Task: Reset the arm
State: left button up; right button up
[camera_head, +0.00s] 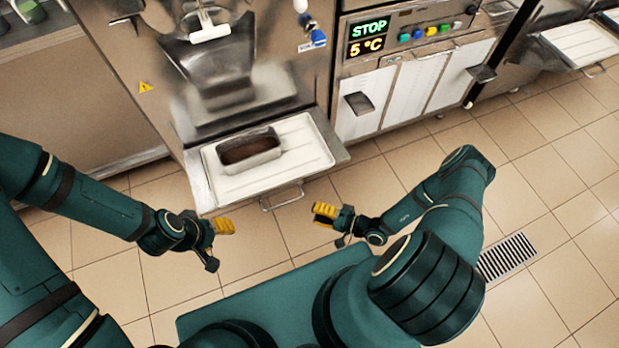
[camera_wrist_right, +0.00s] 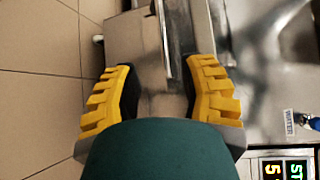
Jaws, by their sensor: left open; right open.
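My left gripper (camera_head: 216,240) is open and empty above the tiled floor, in front of the left batch freezer. My right gripper (camera_head: 332,224) is open and empty in the head view, to the right of the left one and also in front of the machine. In the right wrist view its two yellow ridged fingers (camera_wrist_right: 160,95) stand apart with nothing between them. Both grippers are apart from the machine and its tray.
A metal pan (camera_head: 250,150) with dark brown contents sits on the white tray (camera_head: 300,150) under the freezer's spout (camera_head: 222,90). A control panel (camera_head: 410,27) reads STOP and 5 °C. Another white tray (camera_head: 580,42) is at the far right. A floor drain (camera_head: 508,257) lies right of my arms.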

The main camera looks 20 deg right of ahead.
jog(key=shift+a, duration=0.1)
jog(key=s+a+r+n+g+h, duration=0.2)
jog(key=s+a+r+n+g, duration=0.55)
jog(key=g, duration=0.65)
jog(key=w+r+n+t+h, duration=0.1)
jog(key=w+r+t+h, duration=0.3)
jog(key=r, duration=0.7)
jog(key=shift+w+a+r+h, duration=0.4)
jog(key=shift+w+h, duration=0.3)
jog(key=shift+h, duration=0.2)
